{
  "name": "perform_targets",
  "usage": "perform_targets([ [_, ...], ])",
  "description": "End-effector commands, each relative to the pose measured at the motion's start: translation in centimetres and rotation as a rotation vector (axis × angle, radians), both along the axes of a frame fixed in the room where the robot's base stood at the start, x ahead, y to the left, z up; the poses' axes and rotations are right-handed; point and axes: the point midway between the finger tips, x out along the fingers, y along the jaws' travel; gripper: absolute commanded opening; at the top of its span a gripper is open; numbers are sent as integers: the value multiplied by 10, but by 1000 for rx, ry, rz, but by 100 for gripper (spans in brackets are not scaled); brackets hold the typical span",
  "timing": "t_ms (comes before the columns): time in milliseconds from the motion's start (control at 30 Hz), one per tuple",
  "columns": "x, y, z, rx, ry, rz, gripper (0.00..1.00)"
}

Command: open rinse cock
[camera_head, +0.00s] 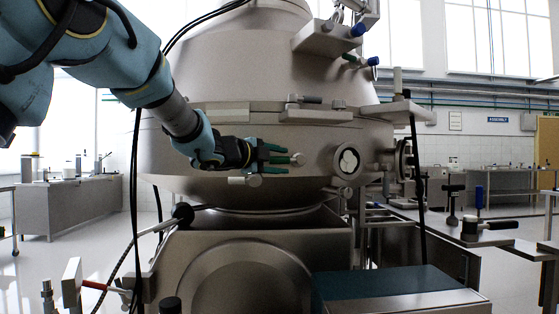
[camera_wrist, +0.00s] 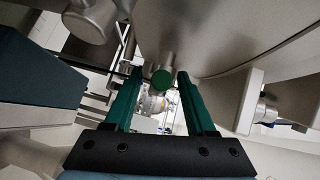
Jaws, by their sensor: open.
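A small cock with a green lever and a metal end (camera_head: 298,159) sits on the front of the separator's grey bowl housing (camera_head: 240,75). No label shows that it is the rinse cock. My gripper (camera_head: 284,160) is at this cock, with its green fingers above and below the lever. In the wrist view my gripper (camera_wrist: 160,76) is open, and the round green end of the lever (camera_wrist: 162,80) shows between the fingertips. Gaps show on both sides of it, so the fingers do not appear to touch it. The lever's far part is mostly hidden.
A round sight fitting (camera_head: 347,160) is right of the cock, and a ledge with small fittings (camera_head: 316,115) is above. A green-handled valve (camera_head: 350,58) and a blue-handled one (camera_head: 357,29) are higher up. A red-handled lever (camera_head: 95,285) is at lower left.

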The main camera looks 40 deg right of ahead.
Motion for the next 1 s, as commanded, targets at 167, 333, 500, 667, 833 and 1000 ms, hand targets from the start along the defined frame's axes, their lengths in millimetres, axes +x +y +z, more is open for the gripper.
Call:
perform_targets([
  [167, 0, -1, 0, 0, 0, 0, 56],
  [333, 0, 0, 0, 0, 0, 0, 44],
  [500, 0, 0, 0, 0, 0, 0, 25],
  [667, 0, 0, 0, 0, 0, 0, 7],
  [833, 0, 0, 0, 0, 0, 0, 0],
  [1000, 0, 0, 0, 0, 0, 1, 0],
])
